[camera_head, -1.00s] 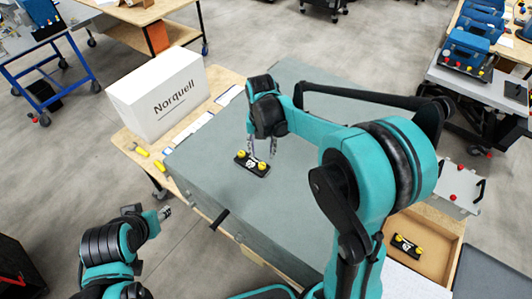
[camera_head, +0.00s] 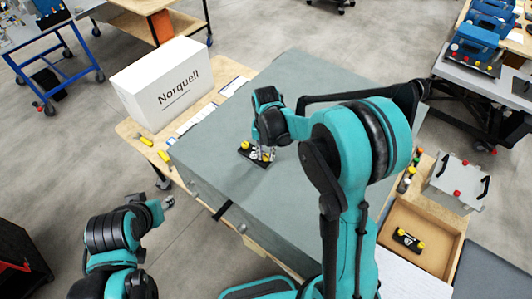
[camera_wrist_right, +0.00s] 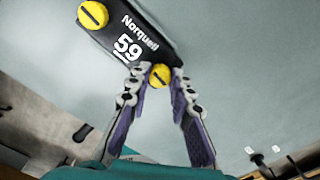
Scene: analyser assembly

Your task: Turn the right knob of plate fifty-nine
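Plate fifty-nine (camera_head: 250,161) is a black plate with two yellow knobs, lying on the large grey block. Its white "59" and "Norquell" are readable in the right wrist view (camera_wrist_right: 128,47). The left knob (camera_wrist_right: 92,15) is clear of the fingers. My right gripper (camera_wrist_right: 158,74) has its fingers apart, with the right knob (camera_wrist_right: 160,75) between the tips; contact is not clear. In the head view the right gripper (camera_head: 264,154) is low over the plate's right end, partly hiding that knob. My left gripper (camera_head: 168,202) is off the block at the lower left; its fingers are too small to read.
The grey block (camera_head: 300,90) has free room around the plate. A white Norquell box (camera_head: 165,85) stands to the left, with yellow pieces (camera_head: 147,140) nearby. At right, a wooden tray (camera_head: 440,220) holds another black plate (camera_head: 408,240), beside a grey box with red knobs (camera_head: 458,182).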

